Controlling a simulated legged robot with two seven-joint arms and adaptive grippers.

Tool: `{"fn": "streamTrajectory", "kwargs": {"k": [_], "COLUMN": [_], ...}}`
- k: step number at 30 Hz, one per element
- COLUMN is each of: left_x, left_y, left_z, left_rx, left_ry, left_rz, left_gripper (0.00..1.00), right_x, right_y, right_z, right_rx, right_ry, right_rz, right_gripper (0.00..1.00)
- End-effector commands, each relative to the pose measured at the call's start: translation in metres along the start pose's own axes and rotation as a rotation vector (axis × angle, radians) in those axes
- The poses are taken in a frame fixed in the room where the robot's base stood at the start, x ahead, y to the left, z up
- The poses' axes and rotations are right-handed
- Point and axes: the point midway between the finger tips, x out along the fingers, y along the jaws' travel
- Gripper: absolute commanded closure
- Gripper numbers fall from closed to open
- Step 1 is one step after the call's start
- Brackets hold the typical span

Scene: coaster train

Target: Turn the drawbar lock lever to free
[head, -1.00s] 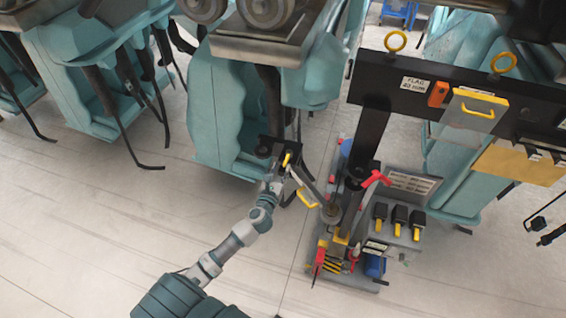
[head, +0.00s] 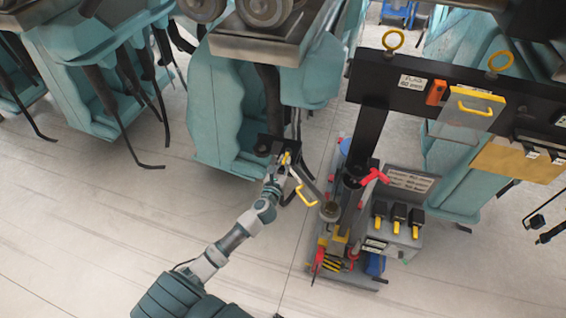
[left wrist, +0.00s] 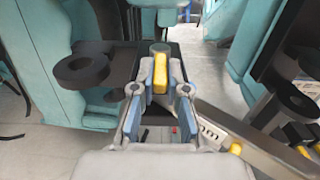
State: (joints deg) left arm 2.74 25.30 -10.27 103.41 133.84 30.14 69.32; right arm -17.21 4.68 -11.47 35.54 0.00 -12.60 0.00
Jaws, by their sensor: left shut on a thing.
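The drawbar lock lever is the small yellow handle (head: 286,158) on a black bracket (head: 266,146) below the teal coaster car. It shows upright between my fingers in the left wrist view (left wrist: 160,72). My left gripper (head: 282,168) is at the lever; in the left wrist view its two fingers (left wrist: 160,90) are shut on it. The fingers hide the lever's lower part and pivot. A grey bar with a yellow grab handle (head: 303,194) runs beside the gripper toward the stand. My right gripper is not in view.
A stand with a black post (head: 366,135), a red handle (head: 374,176) and black-and-yellow pieces (head: 398,222) is close on the right. A black ring (left wrist: 85,72) sits left of the fingers in the wrist view. Pale floor (head: 100,220) is open at left.

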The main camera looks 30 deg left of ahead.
Motion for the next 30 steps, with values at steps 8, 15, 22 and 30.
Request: {"fn": "streamTrajectory", "kwargs": {"k": [8, 15, 22, 30], "left_x": [0.0, 0.0, 0.002, 0.005], "left_y": [0.001, -0.005, -0.013, -0.023], "left_z": [-0.004, -0.004, -0.007, -0.009], "left_rx": [0.0, -0.005, -0.007, -0.004], "left_ry": [0.008, 0.008, 0.01, 0.01], "left_rz": [0.043, 0.111, 0.263, 0.432], "left_gripper": [1.0, 1.0, 1.0, 1.0], "right_x": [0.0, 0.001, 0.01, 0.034], "right_y": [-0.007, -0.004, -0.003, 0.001], "right_z": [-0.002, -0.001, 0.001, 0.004], "right_rx": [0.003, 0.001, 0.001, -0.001], "right_ry": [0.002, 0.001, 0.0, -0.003], "right_rz": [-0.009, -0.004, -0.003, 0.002], "right_gripper": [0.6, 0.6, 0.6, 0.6]}}
